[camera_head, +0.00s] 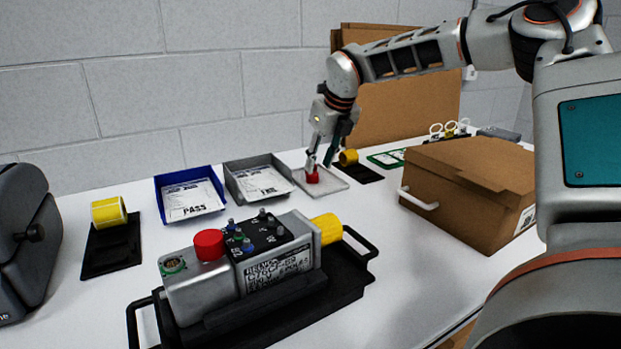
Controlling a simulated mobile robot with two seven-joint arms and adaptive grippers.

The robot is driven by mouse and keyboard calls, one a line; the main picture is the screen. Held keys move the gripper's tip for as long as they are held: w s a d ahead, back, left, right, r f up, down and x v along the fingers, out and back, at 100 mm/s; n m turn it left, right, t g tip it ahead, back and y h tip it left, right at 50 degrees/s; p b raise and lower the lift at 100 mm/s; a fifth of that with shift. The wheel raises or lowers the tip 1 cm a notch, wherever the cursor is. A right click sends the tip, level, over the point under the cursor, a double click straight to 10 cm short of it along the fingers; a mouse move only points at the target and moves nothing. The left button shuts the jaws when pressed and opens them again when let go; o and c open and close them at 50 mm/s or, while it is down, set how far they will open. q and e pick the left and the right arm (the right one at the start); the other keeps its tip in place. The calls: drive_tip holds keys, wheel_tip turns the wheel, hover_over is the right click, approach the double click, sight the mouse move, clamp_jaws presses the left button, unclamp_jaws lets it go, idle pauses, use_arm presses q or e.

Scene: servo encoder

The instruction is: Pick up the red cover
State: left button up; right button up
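A small red piece (312,178), which looks like a red cover, is at the pale shallow tray (337,181) near the back wall. My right gripper (319,167) points down right at this piece, with its fingertips close above or beside it. Whether the fingers are closed on it is too small to tell. A larger round red cap (209,245) sits on top of the grey servo encoder unit (196,290), beside its dark connector panel. A yellow cap is on the unit's right end (327,229). My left gripper is not in view.
The unit lies in a black tray (362,270). A blue PASS tray (161,212) and a grey tray (233,188) stand behind it. A yellow roll (109,211) is at left, and a cardboard box (470,190) at right. The front right tabletop is clear.

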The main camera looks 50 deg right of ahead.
sight(313, 174)
drive_tip(key=x, duration=0.2)
drive_tip(key=w+b+x, duration=0.1)
drive_tip(key=x, duration=0.2)
drive_tip(key=shift+d, duration=0.25)
drive_tip(key=shift+r, duration=0.25)
drive_tip(key=c, duration=0.5)
drive_tip(key=shift+o, duration=0.2)
drive_tip(key=shift+r, duration=0.1)
